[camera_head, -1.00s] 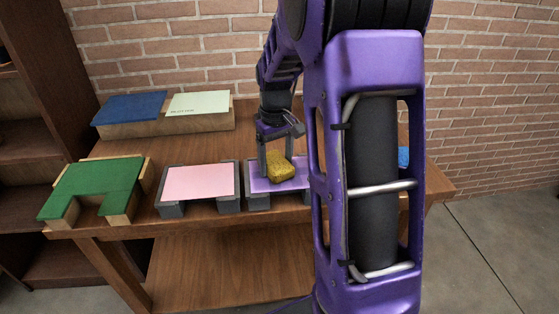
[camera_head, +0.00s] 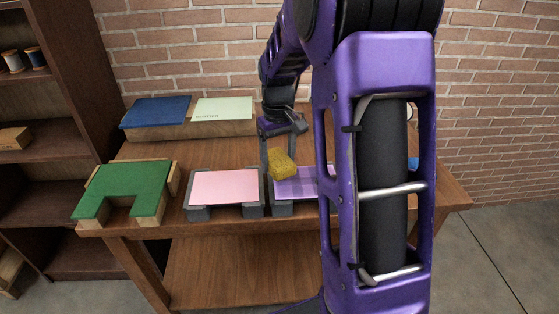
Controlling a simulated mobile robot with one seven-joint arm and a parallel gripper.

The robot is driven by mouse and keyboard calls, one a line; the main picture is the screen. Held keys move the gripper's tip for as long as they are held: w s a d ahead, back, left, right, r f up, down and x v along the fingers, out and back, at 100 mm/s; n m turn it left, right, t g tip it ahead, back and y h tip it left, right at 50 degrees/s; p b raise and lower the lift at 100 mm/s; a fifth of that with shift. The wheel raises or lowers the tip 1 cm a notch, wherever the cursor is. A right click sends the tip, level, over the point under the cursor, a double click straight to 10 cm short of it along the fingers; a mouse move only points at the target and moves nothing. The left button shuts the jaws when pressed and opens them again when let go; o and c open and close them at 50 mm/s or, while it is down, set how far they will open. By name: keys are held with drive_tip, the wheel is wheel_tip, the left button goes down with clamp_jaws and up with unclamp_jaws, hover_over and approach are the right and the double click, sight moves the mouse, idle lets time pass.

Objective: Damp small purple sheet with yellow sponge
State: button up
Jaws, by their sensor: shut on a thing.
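The yellow sponge (camera_head: 282,165) is held between the fingers of my gripper (camera_head: 279,152). It is at the back left part of the purple sheet (camera_head: 298,187); I cannot tell whether it touches the sheet. The purple sheet lies on a grey press stand on the table, and darker purple patches show on it. Its right part is hidden behind my arm.
A pink sheet (camera_head: 225,187) lies on a grey stand to the left. A green U-shaped board (camera_head: 124,188) on wooden blocks is farther left. A blue pad (camera_head: 155,111) and a pale green pad (camera_head: 223,108) lie on a wooden riser at the back. The table (camera_head: 230,150) is bare between.

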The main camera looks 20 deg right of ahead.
drive_tip(key=shift+r+p, duration=0.85)
drive_tip(key=shift+r, duration=1.15)
